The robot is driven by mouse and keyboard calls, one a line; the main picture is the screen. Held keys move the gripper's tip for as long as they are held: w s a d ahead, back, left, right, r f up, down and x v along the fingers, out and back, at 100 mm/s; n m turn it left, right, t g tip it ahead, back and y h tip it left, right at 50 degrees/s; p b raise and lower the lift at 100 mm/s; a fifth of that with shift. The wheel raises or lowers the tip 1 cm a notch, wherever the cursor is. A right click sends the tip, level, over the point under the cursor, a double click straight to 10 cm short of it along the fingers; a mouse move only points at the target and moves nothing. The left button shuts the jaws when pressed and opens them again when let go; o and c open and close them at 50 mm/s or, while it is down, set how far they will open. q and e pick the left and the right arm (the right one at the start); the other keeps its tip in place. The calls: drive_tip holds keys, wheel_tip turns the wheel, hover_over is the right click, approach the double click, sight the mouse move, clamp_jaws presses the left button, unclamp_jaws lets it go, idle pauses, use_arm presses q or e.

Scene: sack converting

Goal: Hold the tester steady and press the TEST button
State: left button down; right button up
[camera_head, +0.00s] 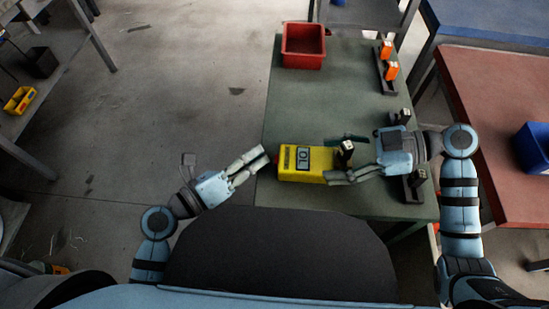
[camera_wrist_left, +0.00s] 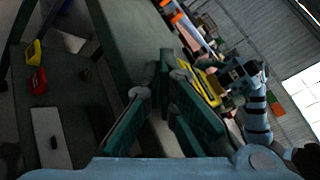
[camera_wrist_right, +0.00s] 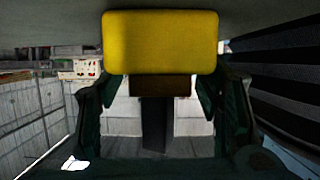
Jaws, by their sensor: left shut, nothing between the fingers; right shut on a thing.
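The tester (camera_head: 307,175) is a yellow box with a dark display, lying at the front of the green table. My right gripper (camera_head: 342,166) is shut on its right end. In the right wrist view the tester's yellow end (camera_wrist_right: 160,42) shows above a dark part between the fingers. My left gripper (camera_head: 262,158) is shut and empty, its tips just left of the tester's left end, where a small red spot (camera_head: 278,174) shows. I cannot tell whether they touch. In the left wrist view the tester (camera_wrist_left: 208,86) is partly hidden by the fingers. I cannot make out any TEST lettering.
A red bin (camera_head: 303,46) stands at the back left of the green table (camera_head: 345,95). Orange items (camera_head: 390,70) stand in a dark rack along its right side. A red-topped table (camera_head: 490,120) with a blue bin (camera_head: 535,148) is to the right. Open floor lies left.

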use_arm(q)
drive_tip(key=shift+a, duration=0.15)
drive_tip(key=a, duration=0.5)
idle(0.4)
idle(1.6)
use_arm(e)
drive_tip(key=o, duration=1.5)
